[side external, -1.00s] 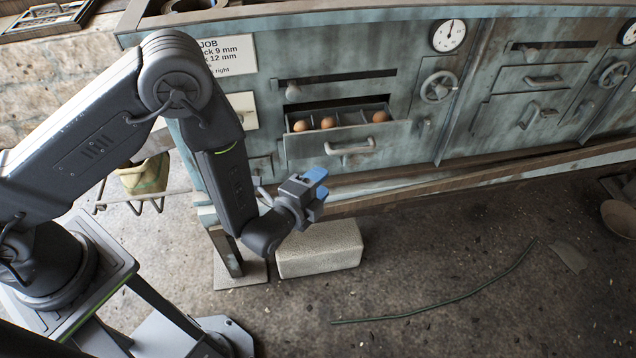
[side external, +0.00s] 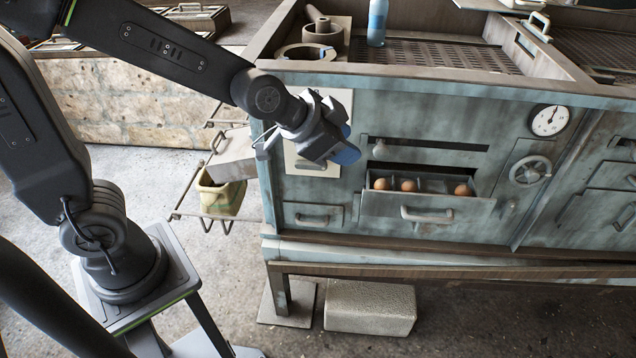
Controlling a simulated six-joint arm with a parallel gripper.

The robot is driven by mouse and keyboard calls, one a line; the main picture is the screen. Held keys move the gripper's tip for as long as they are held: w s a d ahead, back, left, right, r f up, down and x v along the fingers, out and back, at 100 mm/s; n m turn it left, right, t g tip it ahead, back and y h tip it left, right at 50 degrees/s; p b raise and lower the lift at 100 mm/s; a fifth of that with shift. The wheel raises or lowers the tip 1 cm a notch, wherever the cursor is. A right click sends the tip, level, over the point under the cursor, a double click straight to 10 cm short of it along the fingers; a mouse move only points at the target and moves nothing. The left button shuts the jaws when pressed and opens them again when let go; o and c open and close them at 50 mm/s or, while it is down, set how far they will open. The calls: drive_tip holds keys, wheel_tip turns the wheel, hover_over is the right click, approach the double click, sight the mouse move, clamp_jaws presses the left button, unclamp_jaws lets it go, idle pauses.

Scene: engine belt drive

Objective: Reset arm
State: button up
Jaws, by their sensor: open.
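My gripper (side external: 342,146), with blue fingertips, is in the side external view in front of the upper left part of the teal cabinet (side external: 430,112). It is open, and nothing shows between its fingers. It partly covers a pale sign on the cabinet front. An open drawer (side external: 378,204) with several brown eggs (side external: 409,185) in its compartments is to the right of and below my gripper. The eggs are apart from the gripper.
A wire rack with a yellowish container (side external: 222,197) hangs left of the cabinet. A blue bottle (side external: 377,22) and a round pot (side external: 322,36) stand on top. A gauge (side external: 549,120) and handwheel (side external: 530,170) are at right. A pale block (side external: 370,307) lies below on the floor.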

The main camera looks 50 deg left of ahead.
drive_tip(key=s+a+r+n+g+y, duration=0.1)
drive_tip(key=s+a+r+n, duration=0.1)
drive_tip(key=s, duration=0.6)
drive_tip(key=s+a+r+n+g+y, duration=0.1)
drive_tip(key=s+a+r+n+g, duration=0.1)
drive_tip(key=s+a, duration=0.3)
drive_tip(key=shift+s+a+n+g, duration=0.35)
drive_tip(key=shift+s+n, duration=0.55)
drive_tip(key=shift+s, duration=1)
